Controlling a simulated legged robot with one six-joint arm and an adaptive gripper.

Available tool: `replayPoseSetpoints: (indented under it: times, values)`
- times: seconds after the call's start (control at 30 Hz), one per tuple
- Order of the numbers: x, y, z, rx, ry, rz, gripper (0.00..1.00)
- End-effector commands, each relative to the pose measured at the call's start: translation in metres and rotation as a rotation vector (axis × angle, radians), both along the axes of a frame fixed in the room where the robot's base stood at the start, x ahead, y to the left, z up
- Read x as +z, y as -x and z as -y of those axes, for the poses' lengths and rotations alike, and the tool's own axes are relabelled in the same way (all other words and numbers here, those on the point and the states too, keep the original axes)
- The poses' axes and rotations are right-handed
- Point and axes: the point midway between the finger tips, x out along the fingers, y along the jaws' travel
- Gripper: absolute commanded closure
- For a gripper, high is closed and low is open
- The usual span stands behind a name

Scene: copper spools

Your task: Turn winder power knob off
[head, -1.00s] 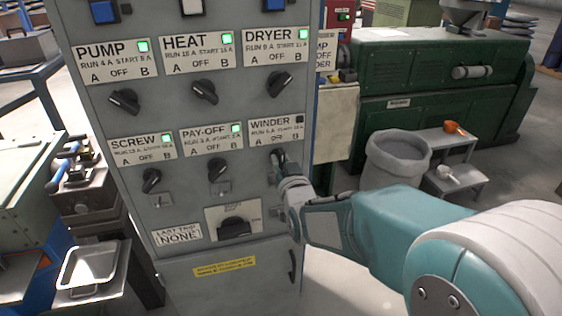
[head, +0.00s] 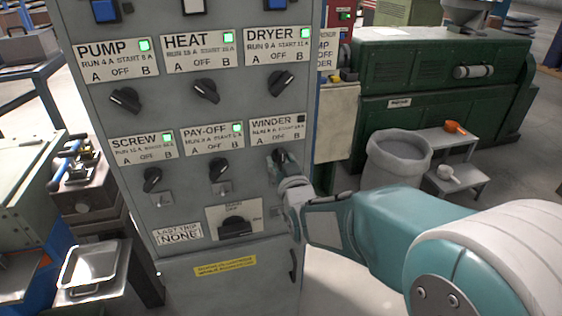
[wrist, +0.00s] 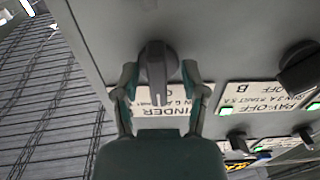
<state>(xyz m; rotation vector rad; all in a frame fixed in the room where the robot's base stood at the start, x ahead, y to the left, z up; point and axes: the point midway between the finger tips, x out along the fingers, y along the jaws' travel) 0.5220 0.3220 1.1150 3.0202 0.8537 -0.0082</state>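The winder knob (head: 280,155) is dark grey and sits below the white WINDER label (head: 277,130) on the grey panel. The small lamp on that label is dark. In the wrist view the winder knob (wrist: 157,68) stands between the two fingers of my gripper (wrist: 160,72), with a narrow gap seeming to show on each side. The WINDER label (wrist: 160,103) appears upside down there, partly covered by the gripper. In the head view my gripper (head: 284,170) reaches the knob from the lower right and hides part of it.
The pay-off knob (head: 219,169) and screw knob (head: 152,179) are to the left. The dryer knob (head: 281,83) is above. The other labels' lamps are lit green. A larger dark switch (head: 236,228) is below. A grey bin (head: 396,160) stands to the right.

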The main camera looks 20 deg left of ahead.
Motion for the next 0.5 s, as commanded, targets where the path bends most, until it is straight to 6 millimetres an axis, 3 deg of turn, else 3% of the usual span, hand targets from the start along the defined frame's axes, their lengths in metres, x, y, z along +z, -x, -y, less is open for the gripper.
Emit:
replayPoseSetpoints:
  times: [0.27, 0.5]
  values:
    - [0.002, 0.006, 0.005, -0.001, -0.003, 0.003, 0.44]
    - [0.002, 0.045, 0.028, 0.0, -0.003, 0.003, 0.44]
